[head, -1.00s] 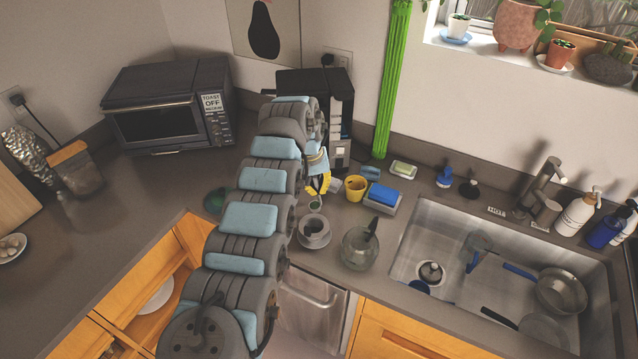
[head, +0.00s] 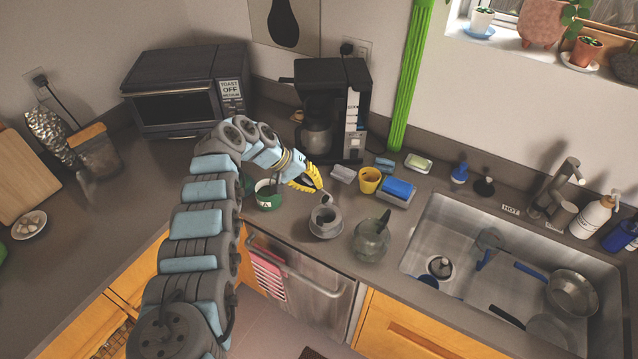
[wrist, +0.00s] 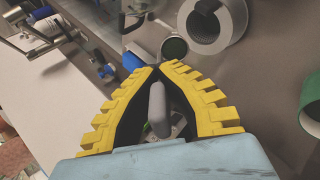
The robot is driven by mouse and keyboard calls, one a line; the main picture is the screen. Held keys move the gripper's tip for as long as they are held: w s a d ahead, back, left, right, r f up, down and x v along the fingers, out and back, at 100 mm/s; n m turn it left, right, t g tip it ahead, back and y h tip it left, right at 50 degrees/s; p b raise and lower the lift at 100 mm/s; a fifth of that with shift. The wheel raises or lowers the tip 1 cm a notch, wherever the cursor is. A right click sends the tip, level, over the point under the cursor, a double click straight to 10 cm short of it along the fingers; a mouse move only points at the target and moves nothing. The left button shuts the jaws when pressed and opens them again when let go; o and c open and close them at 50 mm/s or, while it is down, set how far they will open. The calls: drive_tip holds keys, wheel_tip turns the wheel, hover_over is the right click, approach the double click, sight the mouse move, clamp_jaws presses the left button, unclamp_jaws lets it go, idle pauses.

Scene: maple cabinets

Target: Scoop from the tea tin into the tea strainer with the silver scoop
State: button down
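My gripper (head: 318,187) has yellow fingers, which it also shows in the wrist view (wrist: 158,70). It is shut on the grey handle of the silver scoop (wrist: 157,108). The scoop's round bowl (wrist: 174,47) has dark green contents; in the head view the bowl (head: 326,198) is just behind the grey cup (head: 325,222). The cup stands on a saucer, and the tea strainer (head: 324,213) appears to sit in its top, though details are small. The green tea tin (head: 268,197) stands open on the counter, left of the cup and below my wrist.
A glass pot (head: 371,242) with a dark handle stands right of the cup. Behind are a yellow cup (head: 370,180), a blue sponge on a holder (head: 398,190) and a coffee maker (head: 335,105). The sink (head: 460,245) is at right. Counter left of the tin is clear.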

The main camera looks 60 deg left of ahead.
drive_tip(key=shift+s+a, duration=0.1)
drive_tip(key=shift+s, duration=0.05)
drive_tip(key=shift+s+a+f+t+b, duration=0.1)
drive_tip(key=shift+s+f+t+b, duration=0.05)
drive_tip(key=shift+f+t+b, duration=0.15)
drive_tip(key=shift+b, duration=0.55)
drive_tip(key=shift+s+a+f+t+h+b, duration=0.25)
drive_tip(key=shift+t+b, duration=0.4)
drive_tip(key=shift+b, duration=1.45)
drive_tip(key=shift+s+f+t+h+b, duration=0.35)
drive_tip(key=shift+t+b, duration=0.3)
drive_tip(key=shift+b, duration=1.4)
drive_tip(key=shift+s+a+r+t+b, duration=0.1)
drive_tip(key=shift+s+t+b, duration=0.2)
drive_tip(key=shift+b, duration=0.35)
drive_tip(key=shift+w+r, duration=0.15)
